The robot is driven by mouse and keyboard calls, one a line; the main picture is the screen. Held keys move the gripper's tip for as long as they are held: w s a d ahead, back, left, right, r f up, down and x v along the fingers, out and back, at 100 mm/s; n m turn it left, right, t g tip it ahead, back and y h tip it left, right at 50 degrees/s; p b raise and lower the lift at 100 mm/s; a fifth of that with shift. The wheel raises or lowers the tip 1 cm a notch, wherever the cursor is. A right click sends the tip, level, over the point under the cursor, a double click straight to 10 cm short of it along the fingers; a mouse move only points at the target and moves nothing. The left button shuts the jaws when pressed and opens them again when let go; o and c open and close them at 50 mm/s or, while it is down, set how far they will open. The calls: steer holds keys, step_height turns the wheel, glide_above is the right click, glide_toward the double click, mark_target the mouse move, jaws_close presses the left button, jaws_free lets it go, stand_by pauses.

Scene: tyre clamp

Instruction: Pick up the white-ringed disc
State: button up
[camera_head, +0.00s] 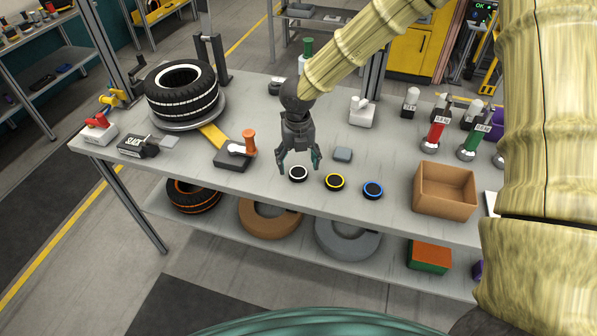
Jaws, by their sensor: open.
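The white-ringed disc (298,173) is a small black disc with a white ring, lying flat near the front edge of the grey bench. My gripper (299,166) points down over it with its fingers apart, one to the left and one to the right of the disc in the picture. I cannot tell the exact height of the fingertips above the bench. The disc's top shows fully between the fingers, and nothing is held.
An orange-handled clamp (237,151) and a tyre (183,91) stand left. An open brown box (444,188) stands right.

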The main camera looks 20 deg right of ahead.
mark_target(298, 172)
steer(key=shift+f+p, duration=0.4)
steer(key=shift+f, duration=1.3)
steer(key=c, duration=1.1)
